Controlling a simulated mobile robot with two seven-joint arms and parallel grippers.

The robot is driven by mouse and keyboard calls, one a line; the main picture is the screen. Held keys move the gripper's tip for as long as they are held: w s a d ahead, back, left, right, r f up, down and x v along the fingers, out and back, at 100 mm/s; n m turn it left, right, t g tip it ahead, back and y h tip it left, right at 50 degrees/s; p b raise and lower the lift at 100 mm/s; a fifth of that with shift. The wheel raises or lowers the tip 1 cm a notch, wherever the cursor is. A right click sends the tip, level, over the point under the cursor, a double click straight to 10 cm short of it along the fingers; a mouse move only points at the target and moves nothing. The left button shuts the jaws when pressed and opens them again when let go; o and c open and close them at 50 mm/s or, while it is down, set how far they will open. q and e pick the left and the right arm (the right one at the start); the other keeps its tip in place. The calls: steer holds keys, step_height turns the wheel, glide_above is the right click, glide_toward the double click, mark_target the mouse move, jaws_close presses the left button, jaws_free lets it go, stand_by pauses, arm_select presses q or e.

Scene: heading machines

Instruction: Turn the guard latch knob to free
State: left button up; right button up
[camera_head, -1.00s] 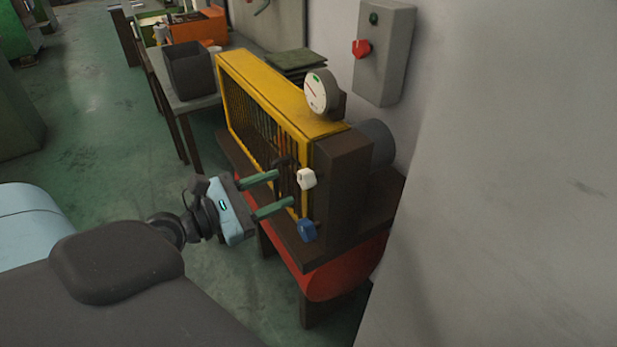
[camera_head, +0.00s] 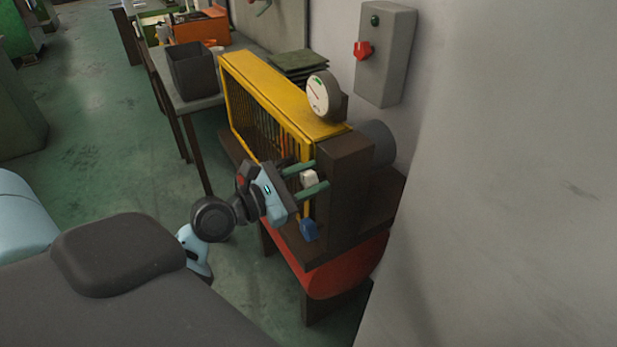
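A small white knob (camera_head: 309,178) sits on the dark brown end block (camera_head: 352,195) of the machine with the yellow mesh guard (camera_head: 283,95). A blue knob (camera_head: 309,230) sits lower on the same block. My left gripper (camera_head: 320,175) points at the block with its two green fingers apart, one above and one below the white knob. The fingers look open around it; I cannot see clear contact on both sides. Which knob is the guard latch is not marked, but the white one is between the fingers. My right gripper is not in view.
A round gauge (camera_head: 322,95) stands on top of the machine. A grey wall box (camera_head: 385,55) carries a red knob (camera_head: 363,50). A red tank (camera_head: 345,268) lies under the machine. A table with a dark bin (camera_head: 191,70) stands behind.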

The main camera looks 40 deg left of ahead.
arm_select(q)
steer(key=c, duration=0.4)
steer(key=shift+c, duration=0.2)
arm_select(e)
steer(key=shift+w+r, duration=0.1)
arm_select(q)
steer(key=shift+r+m+p, duration=0.1)
steer(key=shift+m+p, duration=0.5)
steer(key=shift+m, duration=0.7)
steer(key=m, duration=0.2)
steer(key=shift+m+p, duration=0.3)
steer(key=shift+p, duration=0.1)
steer(key=m, duration=0.4)
steer(key=shift+d+f+m+p, duration=0.1)
steer(key=shift+f+m+p, duration=0.1)
steer(key=shift+m+p, duration=0.1)
steer(key=m, duration=0.4)
steer(key=shift+f+m+p, duration=0.15)
steer(key=shift+m+p, duration=0.35)
steer(key=shift+m, duration=1.6)
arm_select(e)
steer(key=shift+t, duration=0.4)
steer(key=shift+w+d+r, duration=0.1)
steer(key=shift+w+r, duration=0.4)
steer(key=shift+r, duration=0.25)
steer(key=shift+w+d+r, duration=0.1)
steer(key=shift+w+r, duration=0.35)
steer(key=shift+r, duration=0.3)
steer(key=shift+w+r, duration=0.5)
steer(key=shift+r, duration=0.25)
